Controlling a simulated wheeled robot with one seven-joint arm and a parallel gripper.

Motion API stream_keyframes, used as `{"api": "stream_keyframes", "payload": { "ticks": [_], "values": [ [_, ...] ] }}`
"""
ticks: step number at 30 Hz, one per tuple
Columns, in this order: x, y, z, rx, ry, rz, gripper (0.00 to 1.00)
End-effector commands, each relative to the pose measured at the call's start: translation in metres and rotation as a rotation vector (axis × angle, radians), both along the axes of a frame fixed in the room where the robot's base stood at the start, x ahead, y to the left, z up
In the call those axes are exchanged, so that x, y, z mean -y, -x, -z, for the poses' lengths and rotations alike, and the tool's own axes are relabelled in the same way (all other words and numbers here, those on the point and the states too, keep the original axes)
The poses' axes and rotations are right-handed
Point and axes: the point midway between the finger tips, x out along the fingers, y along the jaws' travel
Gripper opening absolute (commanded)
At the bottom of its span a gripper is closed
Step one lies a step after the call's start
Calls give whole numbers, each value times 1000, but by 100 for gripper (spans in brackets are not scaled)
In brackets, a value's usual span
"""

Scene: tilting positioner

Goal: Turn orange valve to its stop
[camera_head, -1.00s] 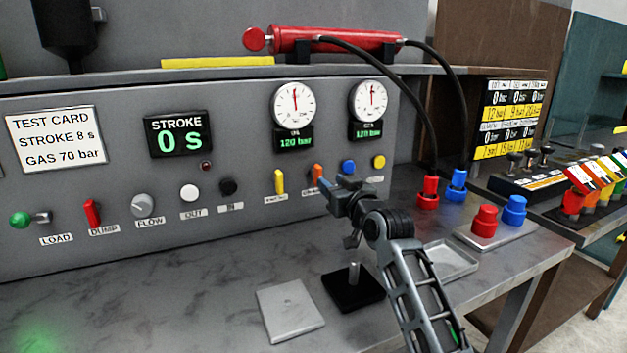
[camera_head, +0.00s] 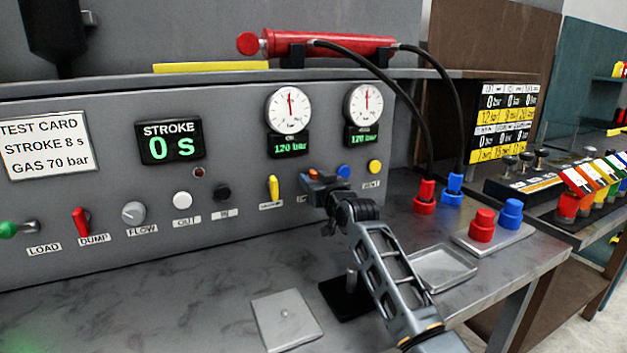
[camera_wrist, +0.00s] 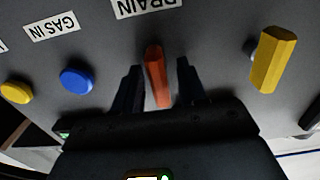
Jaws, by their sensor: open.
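The orange valve (camera_wrist: 156,76) is a small bar-shaped handle on the grey panel, below the upside-down DRAIN label in the wrist view. My gripper (camera_wrist: 160,84) is open, with one dark finger on each side of the orange handle. Small gaps show between the handle and both fingers. In the head view the orange valve (camera_head: 312,174) is mostly hidden behind my gripper (camera_head: 317,181), which is up against the panel.
A yellow valve handle (camera_head: 273,188) is just left of my gripper. A blue knob (camera_head: 343,171) and a yellow knob (camera_head: 375,166) are to its right. A black stand (camera_head: 345,296) and a grey plate (camera_head: 287,318) lie on the bench below.

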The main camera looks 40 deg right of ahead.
Motion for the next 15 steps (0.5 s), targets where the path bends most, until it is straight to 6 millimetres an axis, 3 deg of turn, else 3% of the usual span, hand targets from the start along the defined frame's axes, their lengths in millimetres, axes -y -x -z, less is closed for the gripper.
{"api": "stream_keyframes", "payload": {
  "ticks": [5, 15],
  "values": [
    [0, 0, 0, 0, 0, 0, 42],
    [0, 0, 0, 0, 0, 0, 9]
  ]
}}
